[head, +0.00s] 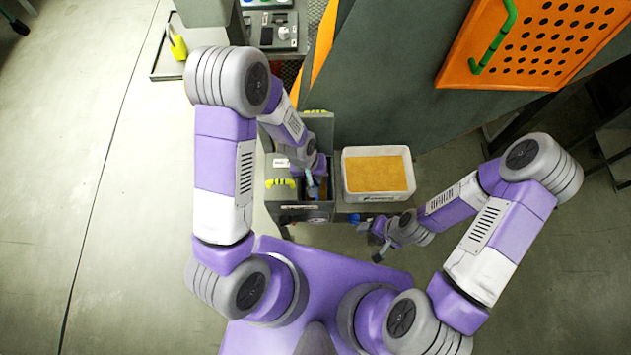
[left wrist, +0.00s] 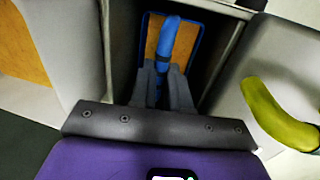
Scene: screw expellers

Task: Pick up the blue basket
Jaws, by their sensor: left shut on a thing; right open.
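The blue basket (left wrist: 170,38) stands in a narrow dark recess in the left wrist view, its blue rim around an orange-brown content. Its upright blue handle is between the fingers of my left gripper (left wrist: 162,76), which is shut on it. In the head view my left gripper (head: 312,187) reaches down into the grey machine housing, and mostly hides the basket. My right gripper (head: 377,241) is open and empty, in front of the white bin and to the right of the housing.
A white bin (head: 377,196) with orange-brown material stands right of the grey housing (head: 303,212). The housing walls are close around the basket. A yellow handle (left wrist: 278,118) is to the right in the left wrist view. An orange perforated panel (head: 540,40) is at upper right.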

